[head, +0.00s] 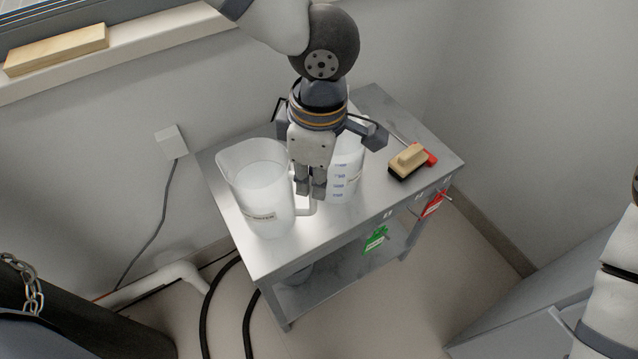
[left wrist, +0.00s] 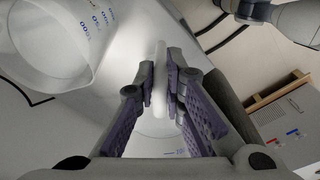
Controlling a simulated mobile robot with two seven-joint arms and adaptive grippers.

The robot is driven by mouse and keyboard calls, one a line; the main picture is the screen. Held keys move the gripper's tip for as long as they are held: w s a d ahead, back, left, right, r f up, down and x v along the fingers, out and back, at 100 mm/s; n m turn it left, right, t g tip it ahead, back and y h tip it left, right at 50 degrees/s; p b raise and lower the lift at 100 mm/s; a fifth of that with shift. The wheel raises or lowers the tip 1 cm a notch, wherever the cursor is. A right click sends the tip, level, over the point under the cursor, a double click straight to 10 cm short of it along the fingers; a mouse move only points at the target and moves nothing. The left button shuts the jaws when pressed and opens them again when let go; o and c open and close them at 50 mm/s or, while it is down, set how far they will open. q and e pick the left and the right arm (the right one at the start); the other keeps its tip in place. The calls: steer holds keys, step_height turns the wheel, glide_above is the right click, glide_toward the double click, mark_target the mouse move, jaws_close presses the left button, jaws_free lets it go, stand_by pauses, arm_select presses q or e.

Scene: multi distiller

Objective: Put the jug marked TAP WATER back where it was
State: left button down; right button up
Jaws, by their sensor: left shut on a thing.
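A translucent white jug (head: 262,193) with a small label, on which WATER seems to be readable, stands upright at the left end of the metal table (head: 262,258). My left gripper (head: 310,196) is shut on its handle, which shows between the fingers in the left wrist view (left wrist: 160,85). I cannot tell whether the jug's base touches the tabletop. A second jug (head: 347,178) with blue graduations stands just behind my gripper, partly hidden; it also shows at the upper left of the left wrist view (left wrist: 50,40). My right gripper is out of view.
A wooden brush (head: 407,161) and a red-handled tool (head: 428,154) lie at the table's right part. Green (head: 376,240) and red (head: 432,205) tags hang at its front edge. A wall is close behind. Dark hoses (head: 247,310) run on the floor.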

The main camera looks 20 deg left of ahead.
arm_select(q)
steer(key=shift+w+f, duration=0.15)
steer(key=shift+w, duration=0.05)
steer(key=f, duration=0.3)
steer(key=shift+w+d+f+b, duration=0.1)
steer(key=shift+w+f+b, duration=0.2)
steer(key=shift+b, duration=0.05)
steer(key=c, duration=1.7)
jaws_free()
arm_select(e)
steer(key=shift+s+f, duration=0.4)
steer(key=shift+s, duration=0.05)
arm_select(q)
steer(key=shift+r, duration=0.1)
steer(key=r, duration=0.4)
steer(key=r+p, duration=0.1)
steer(key=r, duration=0.6)
steer(key=shift+s+d+r+p, duration=0.15)
steer(key=shift+d+r+p, duration=0.15)
steer(key=shift+d+r, duration=0.1)
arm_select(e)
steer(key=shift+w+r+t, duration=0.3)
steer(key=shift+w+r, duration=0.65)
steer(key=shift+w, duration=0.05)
